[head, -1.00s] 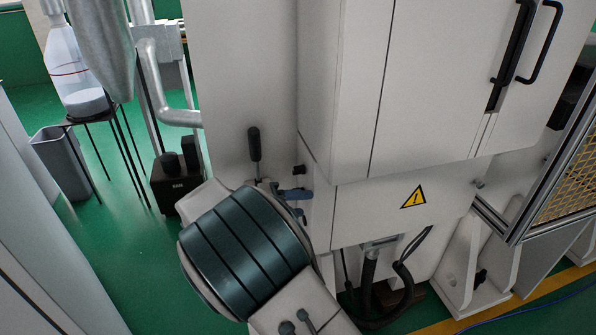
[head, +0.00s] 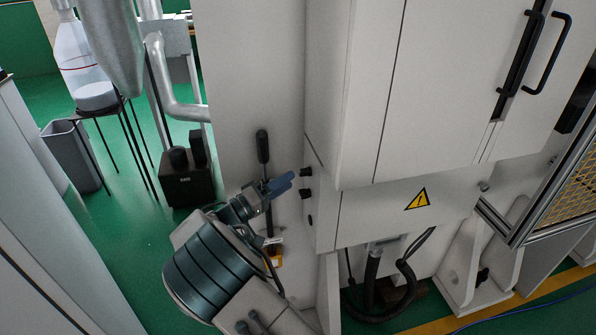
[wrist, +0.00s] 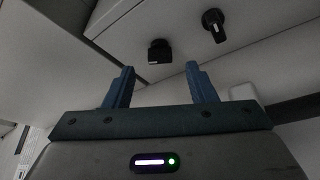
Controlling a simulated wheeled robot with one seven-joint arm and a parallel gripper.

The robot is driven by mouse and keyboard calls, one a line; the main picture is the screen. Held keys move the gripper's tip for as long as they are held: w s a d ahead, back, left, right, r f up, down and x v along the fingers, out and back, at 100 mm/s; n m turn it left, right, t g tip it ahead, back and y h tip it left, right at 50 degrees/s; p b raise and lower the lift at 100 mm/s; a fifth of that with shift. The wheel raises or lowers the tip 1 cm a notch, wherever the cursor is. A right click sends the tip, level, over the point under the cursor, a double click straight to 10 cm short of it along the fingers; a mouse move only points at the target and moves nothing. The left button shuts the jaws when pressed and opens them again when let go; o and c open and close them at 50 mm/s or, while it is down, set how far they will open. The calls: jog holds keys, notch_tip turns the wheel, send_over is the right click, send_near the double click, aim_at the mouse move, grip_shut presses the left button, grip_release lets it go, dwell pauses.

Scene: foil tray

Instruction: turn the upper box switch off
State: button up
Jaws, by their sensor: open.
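Two small black switches sit one above the other on the narrow side face of the white box in the head view: the upper box switch (head: 305,172) and a lower one (head: 305,194). My gripper (head: 284,183), with blue fingers, is just left of them, pointing right, apart from both as far as I can see. In the wrist view my gripper (wrist: 160,68) is open and empty. One black knob (wrist: 160,52) shows beyond the gap between the fingertips; another knob (wrist: 213,25) with a pale mark is up and right. I cannot tell which is the upper.
A black-handled lever (head: 262,147) stands on the panel just behind my gripper. The large white cabinet (head: 360,100) fills the right. A black box (head: 187,180) and a stool (head: 110,110) stand at left on green floor.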

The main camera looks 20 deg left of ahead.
aim_at(300, 174)
jog(key=shift+p+x, duration=0.4)
jog(key=shift+x, duration=1.9)
jog(key=c, duration=1)
jog(key=shift+n+g+y, duration=0.25)
jog(key=shift+n+y, duration=0.3)
jog(key=shift+n, duration=0.9)
jog(key=shift+n+g+y, duration=0.25)
jog(key=shift+n+y, duration=0.3)
jog(key=shift+n, duration=0.9)
jog(key=o, duration=1)
jog(key=shift+r, duration=0.1)
